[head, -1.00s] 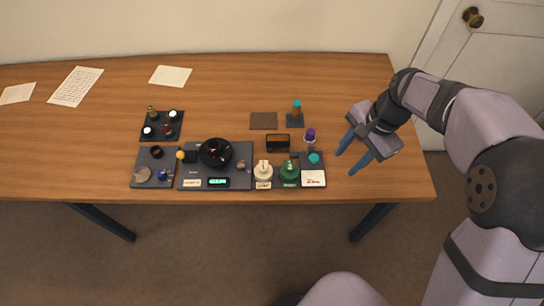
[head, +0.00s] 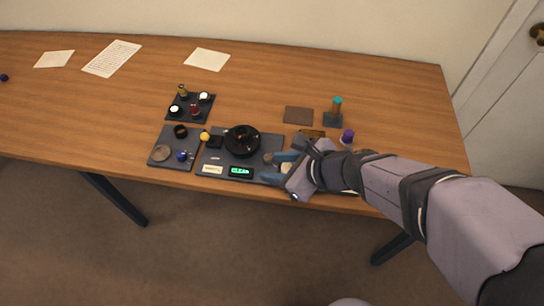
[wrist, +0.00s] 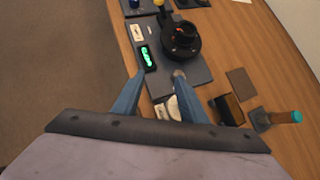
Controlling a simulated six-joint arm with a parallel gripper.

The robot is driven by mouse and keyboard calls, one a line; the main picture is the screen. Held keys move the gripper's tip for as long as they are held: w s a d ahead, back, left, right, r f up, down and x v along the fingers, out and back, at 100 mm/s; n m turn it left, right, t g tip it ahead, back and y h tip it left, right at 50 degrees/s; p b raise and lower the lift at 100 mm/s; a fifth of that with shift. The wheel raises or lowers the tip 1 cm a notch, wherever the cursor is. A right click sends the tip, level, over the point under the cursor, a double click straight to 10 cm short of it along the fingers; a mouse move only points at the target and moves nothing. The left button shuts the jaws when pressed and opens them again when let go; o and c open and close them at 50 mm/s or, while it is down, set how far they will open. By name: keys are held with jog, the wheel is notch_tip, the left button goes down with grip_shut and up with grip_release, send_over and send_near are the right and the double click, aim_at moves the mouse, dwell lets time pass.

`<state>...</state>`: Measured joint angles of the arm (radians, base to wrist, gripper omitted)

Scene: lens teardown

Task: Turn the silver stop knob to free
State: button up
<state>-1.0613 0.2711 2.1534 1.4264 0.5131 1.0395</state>
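The silver stop knob (head: 268,157) is a small grey knob at the right edge of the dark plate (head: 221,160), beside the black round holder (head: 242,140). In the wrist view the knob (wrist: 179,73) shows at the tip of the right finger; I cannot tell whether they touch. My gripper (head: 269,167) is open and empty, its blue fingers pointing left over the plate's right end. In the wrist view its fingertips (wrist: 159,76) are spread apart. The knob's lower part is partly hidden by the finger.
A green-lit display (head: 240,172) and a pale label (head: 212,169) are at the plate's front edge. A yellow ball-topped part (head: 205,136) stands left of the holder. My arm hides the front right modules.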

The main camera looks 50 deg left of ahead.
aim_at(269, 157)
jog(key=w+m, duration=0.1)
jog(key=w+m+t, duration=0.1)
jog(key=w+m, duration=0.1)
jog(key=shift+w+a+f+t, duration=0.1)
jog(key=shift+a+f+t, duration=0.05)
jog(key=shift+t, duration=0.15)
jog(key=shift+b+x, duration=0.7)
jog(key=shift+x, duration=2.95)
jog(key=shift+c, duration=0.4)
grip_shut()
